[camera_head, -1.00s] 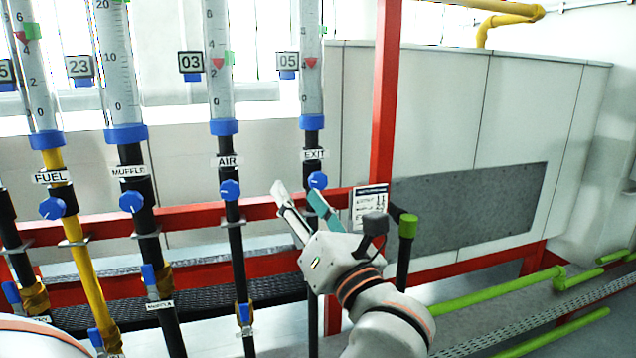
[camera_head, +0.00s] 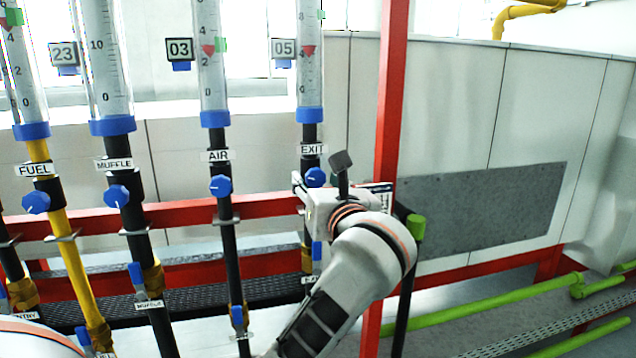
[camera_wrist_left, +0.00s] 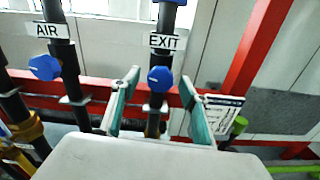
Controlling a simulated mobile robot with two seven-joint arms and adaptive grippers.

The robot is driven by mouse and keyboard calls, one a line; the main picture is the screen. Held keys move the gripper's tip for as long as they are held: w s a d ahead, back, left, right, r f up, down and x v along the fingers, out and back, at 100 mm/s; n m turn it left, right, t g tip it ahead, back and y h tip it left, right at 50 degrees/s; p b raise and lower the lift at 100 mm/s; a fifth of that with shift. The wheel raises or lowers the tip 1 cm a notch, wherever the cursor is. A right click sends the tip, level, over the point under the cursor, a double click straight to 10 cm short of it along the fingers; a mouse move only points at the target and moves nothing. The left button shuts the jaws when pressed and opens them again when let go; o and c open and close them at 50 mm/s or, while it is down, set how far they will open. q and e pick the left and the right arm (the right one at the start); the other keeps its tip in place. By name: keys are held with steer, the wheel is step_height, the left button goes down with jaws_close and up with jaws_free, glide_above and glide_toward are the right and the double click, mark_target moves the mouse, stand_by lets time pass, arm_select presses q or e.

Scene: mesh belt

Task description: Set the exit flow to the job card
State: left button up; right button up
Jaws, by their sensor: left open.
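The EXIT flow tube (camera_head: 310,75) stands upright with a red pointer (camera_head: 308,50) and a green marker (camera_head: 322,14) higher up. Below its EXIT label (camera_head: 313,150) is a blue knob (camera_head: 315,177), which also shows in the wrist view (camera_wrist_left: 160,79). My left gripper (camera_head: 299,185) is at this knob in the head view, partly hidden by its own wrist. In the wrist view, the left gripper (camera_wrist_left: 158,82) is open, with one finger on each side of the knob and visible gaps. The job card (camera_wrist_left: 222,112) is on the red frame, partly covered by a finger. My right gripper is not in view.
To the left stand the AIR knob (camera_head: 220,185), MUFFLE knob (camera_head: 117,196) and FUEL knob (camera_head: 36,202) on their own pipes. A red post (camera_head: 390,90) rises just right of the EXIT pipe. A green-capped handle (camera_head: 415,227) is right of my arm.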

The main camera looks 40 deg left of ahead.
arm_select(q)
steer(key=shift+w+a, duration=0.2)
steer(key=c, duration=1.1)
steer(key=shift+f+n+b, duration=0.25)
steer(key=shift+n+b, duration=0.4)
steer(key=shift+n, duration=0.55)
steer(key=shift+r+b, duration=0.1)
steer(key=shift+b, duration=0.2)
steer(key=shift+r+n, duration=0.15)
steer(key=shift+n, duration=0.15)
steer(key=o, duration=1.1)
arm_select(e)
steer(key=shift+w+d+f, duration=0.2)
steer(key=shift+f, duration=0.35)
arm_select(q)
steer(key=shift+d, duration=0.1)
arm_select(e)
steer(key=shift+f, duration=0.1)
